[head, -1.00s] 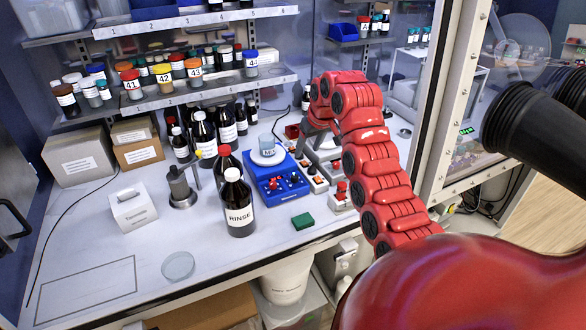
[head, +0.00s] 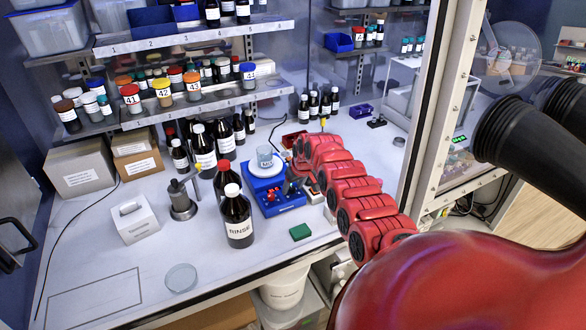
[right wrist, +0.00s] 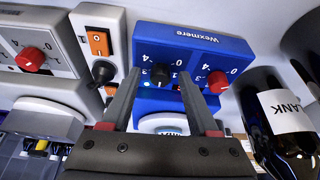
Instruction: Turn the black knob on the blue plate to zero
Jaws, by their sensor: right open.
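In the head view my right gripper (head: 291,183) is at the plate's right side and hides the black knob. My left gripper is not in view.
A RINSE bottle (head: 238,220) and other dark bottles stand left of the plate. A green block (head: 300,231) lies in front. Beside the plate, a grey unit has an orange switch (right wrist: 98,43); another has a red knob (right wrist: 31,59). The bench's front left is mostly clear.

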